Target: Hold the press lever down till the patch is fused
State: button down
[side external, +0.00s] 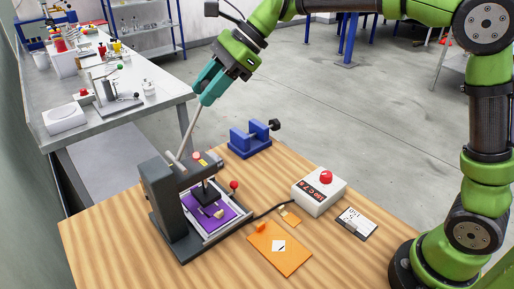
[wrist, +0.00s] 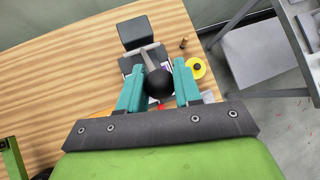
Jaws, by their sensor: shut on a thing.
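A dark grey heat press (side external: 160,195) stands on the wooden bench. Its lever (side external: 190,132) rises steeply from the pivot, leaning right, up to my gripper (side external: 206,96). In the wrist view the lever's black ball knob (wrist: 159,83) sits between the two teal fingers, and my gripper (wrist: 159,88) is shut on it. The black press head (side external: 206,193) is over a purple bed (side external: 190,204); I cannot tell whether they touch. A small pale yellow piece (side external: 219,213), perhaps the patch, shows on the bed beside the head.
A white control box (side external: 318,192) with a red button and dark display stands right of the press, its cable running between them. An orange sheet (side external: 280,262) and a clipboard card (side external: 350,228) lie in front. A blue vise (side external: 255,140) stands behind. A second table (side external: 150,115) is at left.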

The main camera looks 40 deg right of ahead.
jog(key=shift+a+r, duration=0.2)
jog(key=c, duration=1.2)
grip_release()
jog(key=o, duration=0.4)
jog(key=shift+d+f, duration=0.1)
jog(key=v, duration=1.7)
